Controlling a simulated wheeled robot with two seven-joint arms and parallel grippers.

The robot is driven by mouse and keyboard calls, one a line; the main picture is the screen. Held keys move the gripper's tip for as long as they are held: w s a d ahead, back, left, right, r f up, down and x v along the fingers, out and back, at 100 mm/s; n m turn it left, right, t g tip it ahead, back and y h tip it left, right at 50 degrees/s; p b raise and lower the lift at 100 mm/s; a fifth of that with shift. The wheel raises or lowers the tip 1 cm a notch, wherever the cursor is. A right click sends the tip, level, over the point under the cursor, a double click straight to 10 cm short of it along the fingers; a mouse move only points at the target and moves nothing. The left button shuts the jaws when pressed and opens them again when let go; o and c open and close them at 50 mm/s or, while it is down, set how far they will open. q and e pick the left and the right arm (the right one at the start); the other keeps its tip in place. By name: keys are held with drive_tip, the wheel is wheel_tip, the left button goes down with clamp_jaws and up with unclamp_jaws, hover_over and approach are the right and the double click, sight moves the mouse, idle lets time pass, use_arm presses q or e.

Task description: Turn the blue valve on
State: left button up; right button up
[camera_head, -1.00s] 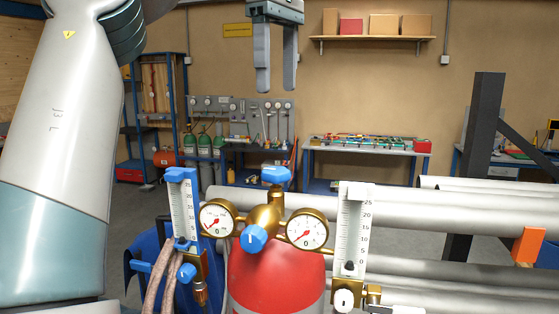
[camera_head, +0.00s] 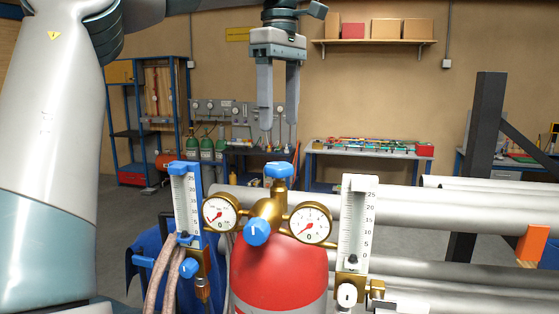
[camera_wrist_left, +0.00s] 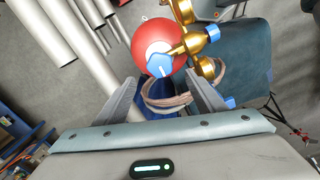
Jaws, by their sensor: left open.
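A red gas cylinder (camera_head: 280,275) carries a brass regulator with two round gauges. A blue valve knob (camera_head: 278,170) sits on top of the brass stem, and a second blue knob (camera_head: 257,231) faces front below it. In the left wrist view the top blue valve (camera_wrist_left: 160,65) shows as a star-shaped knob with a white mark, over the red cylinder (camera_wrist_left: 150,38). My left gripper (camera_head: 278,126) is open and empty, pointing down above the top knob, with a gap between. In the wrist view the knob appears just beyond the fingertips (camera_wrist_left: 162,84). My right gripper is not seen.
A flowmeter (camera_head: 186,205) with a blue knob and brown hoses stands left of the cylinder; a white-scaled flowmeter (camera_head: 356,225) stands right. Grey pipes (camera_head: 450,213) lie at the right. A dark post (camera_head: 487,130) rises behind them. Workbenches and a shelf are far back.

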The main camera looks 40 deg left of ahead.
sight(280, 165)
use_arm(q)
wheel_tip(280, 165, down, 10)
drive_tip(key=shift+r+p, duration=0.25)
drive_tip(key=shift+p, duration=0.8)
drive_tip(key=c, duration=1.1)
